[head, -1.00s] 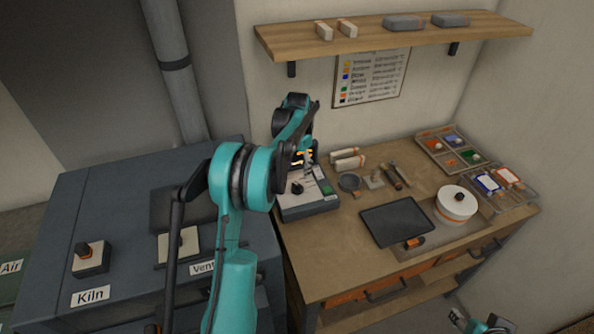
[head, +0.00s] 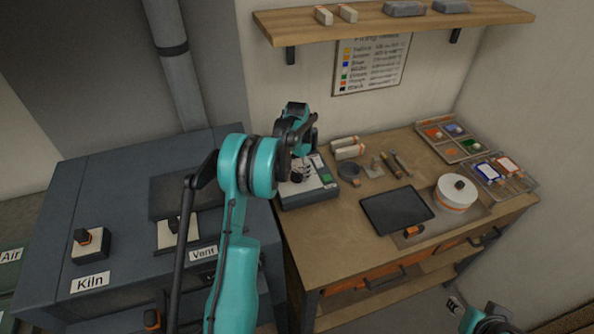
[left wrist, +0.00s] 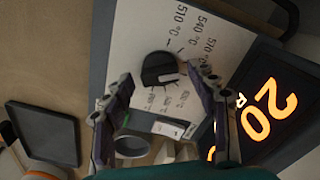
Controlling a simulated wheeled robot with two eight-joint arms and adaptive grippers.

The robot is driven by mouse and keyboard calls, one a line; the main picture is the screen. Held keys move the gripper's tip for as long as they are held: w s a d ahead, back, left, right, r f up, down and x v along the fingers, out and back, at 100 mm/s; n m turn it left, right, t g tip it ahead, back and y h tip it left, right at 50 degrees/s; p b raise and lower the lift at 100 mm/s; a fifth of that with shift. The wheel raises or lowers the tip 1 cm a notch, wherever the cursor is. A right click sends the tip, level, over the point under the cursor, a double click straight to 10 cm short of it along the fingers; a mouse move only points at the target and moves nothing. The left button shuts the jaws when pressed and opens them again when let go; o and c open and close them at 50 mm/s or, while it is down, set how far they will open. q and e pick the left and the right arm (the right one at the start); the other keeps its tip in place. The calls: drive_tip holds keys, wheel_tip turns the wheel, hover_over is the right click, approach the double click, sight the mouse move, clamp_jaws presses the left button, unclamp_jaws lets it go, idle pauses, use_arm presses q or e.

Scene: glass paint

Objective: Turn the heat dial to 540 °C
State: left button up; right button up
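The heat dial is a round black knob (left wrist: 160,70) with a white mark, on a pale panel (left wrist: 140,25) printed with temperatures. The white mark faces the lower right, away from that label. My left gripper (left wrist: 165,95) is open, with one finger on each side of the knob, apart from it. In the head view my left gripper (head: 300,160) is over the controller box (head: 312,197), hiding part of it. An orange-lit display (left wrist: 270,105) is beside the panel.
A dark tablet (head: 397,210), a round white pot (head: 457,192) and small tools (head: 395,162) are on the workbench (head: 330,245). The kiln (head: 110,195) is at the left. A shelf (head: 390,25) hangs above.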

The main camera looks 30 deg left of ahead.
use_arm(q)
drive_tip(key=c, duration=1)
drive_tip(key=shift+n, duration=0.4)
drive_tip(key=shift+n+b, duration=0.35)
drive_tip(key=shift+n, duration=0.65)
drive_tip(key=shift+n+b, duration=0.3)
drive_tip(key=shift+n, duration=1.3)
drive_tip(key=o, duration=1.2)
